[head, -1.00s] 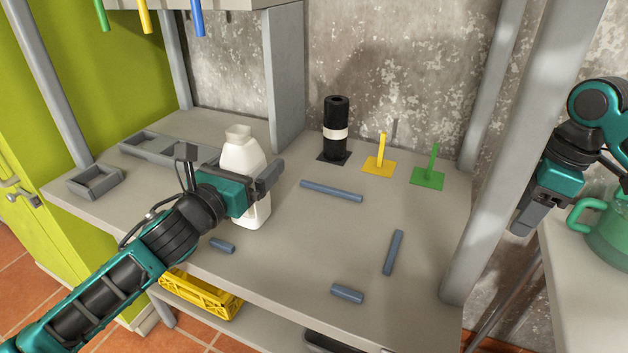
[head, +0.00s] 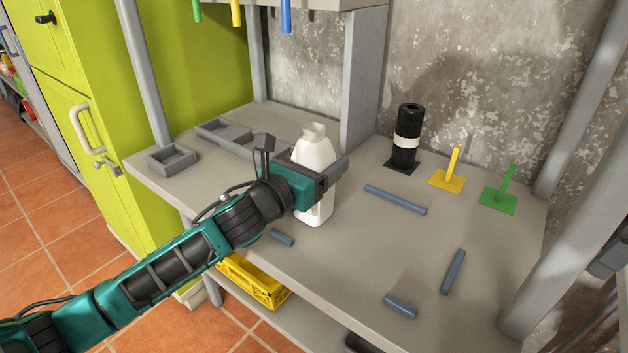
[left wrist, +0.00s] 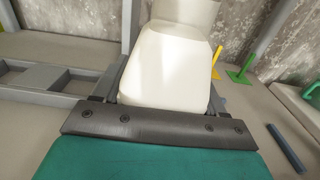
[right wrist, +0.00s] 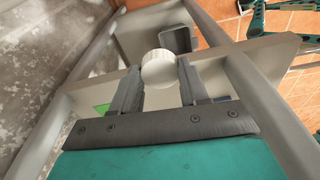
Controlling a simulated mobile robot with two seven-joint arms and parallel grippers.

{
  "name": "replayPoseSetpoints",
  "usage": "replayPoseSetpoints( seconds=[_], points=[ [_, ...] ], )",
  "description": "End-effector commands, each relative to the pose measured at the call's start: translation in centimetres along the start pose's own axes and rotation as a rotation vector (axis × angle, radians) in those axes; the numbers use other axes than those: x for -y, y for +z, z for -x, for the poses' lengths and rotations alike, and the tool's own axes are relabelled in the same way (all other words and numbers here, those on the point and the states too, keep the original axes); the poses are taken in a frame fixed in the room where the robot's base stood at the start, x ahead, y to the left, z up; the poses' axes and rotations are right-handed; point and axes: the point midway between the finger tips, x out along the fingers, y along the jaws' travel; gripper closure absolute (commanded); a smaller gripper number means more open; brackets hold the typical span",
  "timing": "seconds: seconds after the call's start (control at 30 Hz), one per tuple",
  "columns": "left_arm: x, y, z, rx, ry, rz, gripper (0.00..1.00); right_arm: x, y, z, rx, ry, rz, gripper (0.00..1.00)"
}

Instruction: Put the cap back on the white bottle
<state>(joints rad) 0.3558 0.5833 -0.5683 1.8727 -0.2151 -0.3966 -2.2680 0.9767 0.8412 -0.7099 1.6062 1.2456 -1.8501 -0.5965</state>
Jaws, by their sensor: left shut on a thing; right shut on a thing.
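The white bottle (head: 313,152) stands upright on the grey workbench (head: 380,250), with its neck bare at the top. My left gripper (head: 322,180) is shut around the bottle's body. The bottle (left wrist: 168,70) fills the middle of the left wrist view, its top cut off by the frame. My right gripper (right wrist: 160,85) is shut on a round white ribbed cap (right wrist: 158,68), held at the fingertips. In the head view only a grey part of the right gripper (head: 608,260) shows at the right edge, well away from the bottle; the cap is out of that view.
A black roll with a white band (head: 406,137), a yellow peg stand (head: 448,178) and a green peg stand (head: 498,198) stand at the back. Several blue-grey bars (head: 396,199) lie on the bench. Grey trays (head: 172,160) are at left. Grey uprights (head: 362,80) flank the bench.

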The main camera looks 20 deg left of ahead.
Motion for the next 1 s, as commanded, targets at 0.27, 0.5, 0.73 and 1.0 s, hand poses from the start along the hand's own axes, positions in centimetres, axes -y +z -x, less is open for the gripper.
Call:
replayPoseSetpoints(
  seconds=[0.27, 0.5, 0.73, 1.0],
  points=[
    [0.0, 0.1, 0.0, 0.003, -0.001, -0.001, 0.77, 0.0, 0.0, 0.0, 0.000, 0.000, 0.000, 0.84],
    [0.0, 0.7, 0.0, 0.004, -0.001, -0.002, 0.77, 0.0, 0.0, 0.3, 0.000, 0.000, 0.000, 0.84],
    [0.0, 4.1, 0.0, 0.008, -0.002, -0.006, 0.77, 0.0, -0.2, 1.6, 0.000, 0.000, 0.000, 0.84],
    [-0.1, 11.8, 0.0, 0.010, 0.000, -0.007, 0.77, 0.0, -0.5, 4.3, 0.000, 0.000, 0.000, 0.84]
  ],
)
